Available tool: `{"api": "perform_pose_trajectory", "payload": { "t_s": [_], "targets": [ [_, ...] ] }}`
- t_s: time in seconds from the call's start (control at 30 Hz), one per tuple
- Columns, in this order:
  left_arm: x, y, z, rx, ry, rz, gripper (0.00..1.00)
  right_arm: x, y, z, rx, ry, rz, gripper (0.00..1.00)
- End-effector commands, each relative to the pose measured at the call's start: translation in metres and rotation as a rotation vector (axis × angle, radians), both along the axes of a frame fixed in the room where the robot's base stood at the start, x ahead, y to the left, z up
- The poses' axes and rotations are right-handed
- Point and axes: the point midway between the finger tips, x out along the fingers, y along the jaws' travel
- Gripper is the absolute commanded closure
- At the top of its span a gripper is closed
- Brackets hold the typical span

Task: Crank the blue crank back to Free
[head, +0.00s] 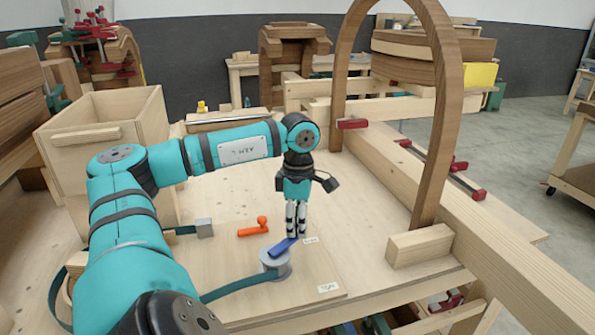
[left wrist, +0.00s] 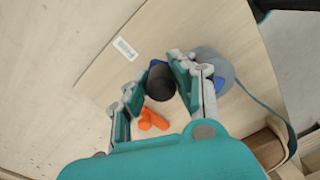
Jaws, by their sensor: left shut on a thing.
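The blue crank (head: 283,247) sits on a round grey drum (head: 275,264) on the wooden board. Its arm points to the upper right, toward a small white label (head: 310,240). My left gripper (head: 296,234) reaches down from above and is shut on the crank's outer end. In the left wrist view, a dark round knob (left wrist: 162,83) lies between the fingers (left wrist: 155,90), with a little blue beside it. The grey drum (left wrist: 215,66) is partly hidden behind a finger. The label texts are too small to read. My right gripper is not in view.
A teal strap (head: 240,285) runs left from the drum. An orange lever (head: 254,228) lies left of the gripper, and a grey block (head: 204,228) farther left. A second label (head: 328,288) is on the board. A wooden arch (head: 438,130) stands at right; an open box (head: 105,125) at left.

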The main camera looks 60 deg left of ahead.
Motion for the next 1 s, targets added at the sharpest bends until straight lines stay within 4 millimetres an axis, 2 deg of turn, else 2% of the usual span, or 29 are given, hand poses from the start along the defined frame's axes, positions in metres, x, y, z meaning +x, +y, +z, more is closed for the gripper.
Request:
{"api": "perform_pose_trajectory", "payload": {
  "t_s": [0.23, 0.27, 0.43, 0.77, 1.0],
  "targets": [
    [0.000, 0.000, 0.001, 0.001, -0.001, 0.000, 1.00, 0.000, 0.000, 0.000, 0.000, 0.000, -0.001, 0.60],
    [0.000, 0.000, 0.001, 0.001, -0.001, 0.001, 0.72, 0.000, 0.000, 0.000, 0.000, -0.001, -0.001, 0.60],
    [0.000, 0.000, 0.000, 0.001, 0.000, 0.001, 0.51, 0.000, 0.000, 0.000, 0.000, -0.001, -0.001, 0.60],
    [0.001, 0.000, 0.005, 0.001, -0.002, 0.001, 0.51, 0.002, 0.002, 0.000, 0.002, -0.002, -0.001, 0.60],
    [0.002, 0.000, 0.043, -0.002, -0.006, 0.000, 0.51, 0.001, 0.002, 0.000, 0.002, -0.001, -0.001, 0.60]
  ]
}}
